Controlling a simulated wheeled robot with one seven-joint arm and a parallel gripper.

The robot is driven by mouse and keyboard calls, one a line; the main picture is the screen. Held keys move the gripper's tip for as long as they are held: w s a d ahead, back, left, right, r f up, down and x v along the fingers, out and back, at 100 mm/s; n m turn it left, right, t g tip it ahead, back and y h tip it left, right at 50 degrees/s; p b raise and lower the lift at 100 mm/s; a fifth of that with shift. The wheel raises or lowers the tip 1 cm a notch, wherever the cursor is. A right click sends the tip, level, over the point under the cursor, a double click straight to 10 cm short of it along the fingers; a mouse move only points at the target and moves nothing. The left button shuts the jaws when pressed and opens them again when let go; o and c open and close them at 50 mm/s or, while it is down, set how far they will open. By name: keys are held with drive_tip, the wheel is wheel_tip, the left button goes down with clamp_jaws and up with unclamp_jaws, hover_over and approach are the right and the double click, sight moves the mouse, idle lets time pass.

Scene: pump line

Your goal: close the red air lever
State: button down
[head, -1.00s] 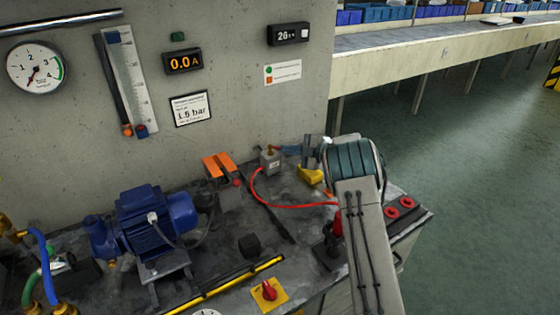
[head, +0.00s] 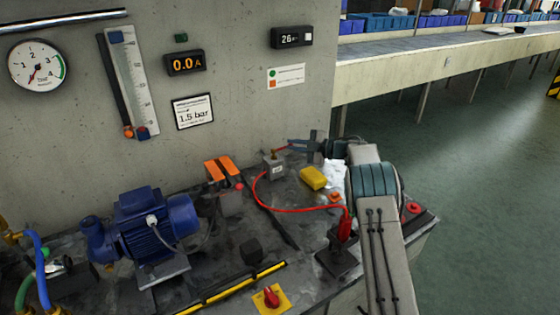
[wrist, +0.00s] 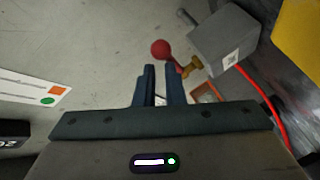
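The air valve is a small grey block (head: 274,167) with a brass stem on top, on the bench by the wall. Its red lever (head: 281,149) sticks out to the right from the stem. In the wrist view, the lever's round red knob (wrist: 161,48) lies just beyond my fingertips, with the grey block (wrist: 225,38) to the right. My gripper (head: 292,145) points left at the lever; in the wrist view my gripper (wrist: 160,68) has a narrow empty gap between its fingers. I cannot tell whether a fingertip touches the lever.
A red hose (head: 290,209) curves from the valve to a red fitting (head: 345,228). A yellow block (head: 313,178) and a white crumpled cloth (head: 334,174) lie below my gripper. A blue pump motor (head: 150,222) stands left. The concrete wall (head: 240,100) is close behind.

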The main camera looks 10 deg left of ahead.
drive_tip(key=shift+w+a+r, duration=0.15)
drive_tip(key=shift+a, duration=0.1)
idle(0.3)
drive_tip(key=shift+d+r, duration=0.1)
drive_tip(key=shift+r, duration=0.05)
